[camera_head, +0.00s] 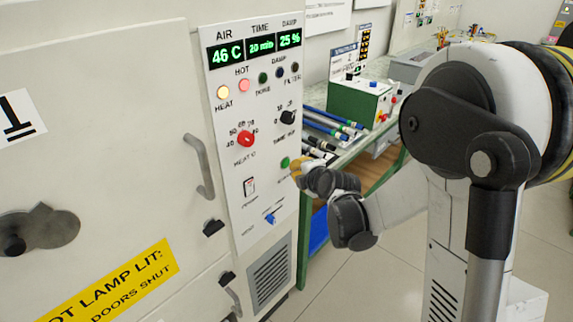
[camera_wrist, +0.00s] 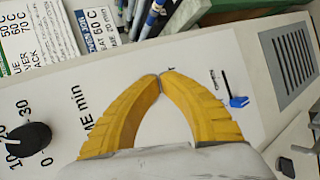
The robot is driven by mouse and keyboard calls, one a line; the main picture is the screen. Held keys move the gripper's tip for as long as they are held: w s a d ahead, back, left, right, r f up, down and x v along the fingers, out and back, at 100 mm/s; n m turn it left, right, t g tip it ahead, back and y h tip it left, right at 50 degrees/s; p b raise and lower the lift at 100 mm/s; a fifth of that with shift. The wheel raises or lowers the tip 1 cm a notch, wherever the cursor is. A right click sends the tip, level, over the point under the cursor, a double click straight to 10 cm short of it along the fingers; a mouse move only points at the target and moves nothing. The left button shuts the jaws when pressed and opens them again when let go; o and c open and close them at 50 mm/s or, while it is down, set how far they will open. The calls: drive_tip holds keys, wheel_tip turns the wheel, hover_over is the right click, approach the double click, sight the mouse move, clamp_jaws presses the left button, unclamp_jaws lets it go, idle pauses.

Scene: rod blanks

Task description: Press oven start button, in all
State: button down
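The oven's control panel (camera_head: 262,150) stands upright beside the closed oven door (camera_head: 100,120). Its displays read AIR 46 C, TIME 20 min and DAMP 25 %. A green button (camera_head: 285,162) sits on the panel's right part, below the black time knob (camera_head: 288,117); the label under it is unreadable. My gripper (camera_head: 297,168) is right at this button's lower right; I cannot tell whether it touches. In the wrist view my gripper's yellow fingertips (camera_wrist: 160,74) meet with nothing seen between them. The green button is hidden there.
A red heat knob (camera_head: 245,138), a rocker switch (camera_head: 250,187) and a blue-tipped lever (camera_head: 270,218) are nearby on the panel. A green bench (camera_head: 345,157) with rods (camera_head: 330,124) and a green box (camera_head: 358,102) stands behind.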

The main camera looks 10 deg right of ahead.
drive_tip(key=shift+s+d, duration=0.1)
drive_tip(key=shift+s+d, duration=0.7)
drive_tip(key=shift+s, duration=0.3)
drive_tip(key=shift+s+d, duration=0.7)
drive_tip(key=shift+s, duration=0.25)
drive_tip(key=s+r+m+g+h, duration=0.1)
drive_tip(key=s+r+m+g, duration=0.1)
drive_tip(key=s+m, duration=0.8)
drive_tip(key=s+a+r+m+g+h, duration=0.1)
drive_tip(key=s+r+m+g, duration=0.2)
drive_tip(key=s+m, duration=0.7)
drive_tip(key=s+r, duration=0.1)
drive_tip(key=s, duration=0.7)
drive_tip(key=shift+s+a, duration=0.2)
drive_tip(key=shift+a, duration=0.1)
